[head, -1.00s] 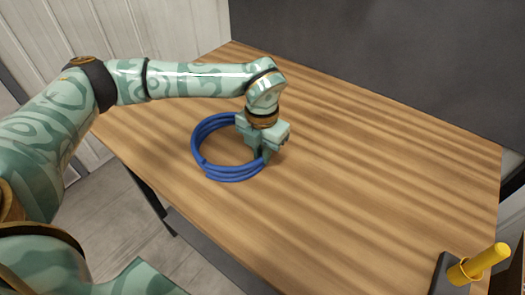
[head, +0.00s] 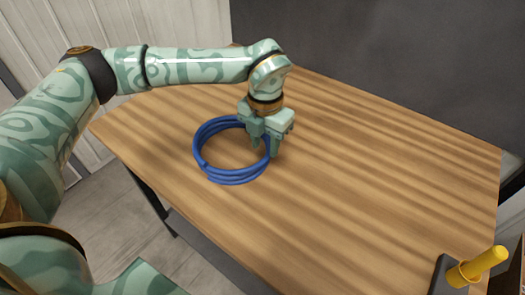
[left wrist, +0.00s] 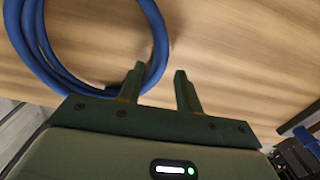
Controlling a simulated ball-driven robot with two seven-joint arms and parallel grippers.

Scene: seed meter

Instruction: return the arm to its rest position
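My left gripper (head: 264,148) is above the right side of a coiled blue hose (head: 233,178) lying on the wooden table. My right gripper is not in view.
The wooden table (head: 370,170) is clear to the right of the coil. A yellow peg (head: 485,261) on a dark block stands at the lower right. A dark grey panel (head: 380,50) rises behind the table.

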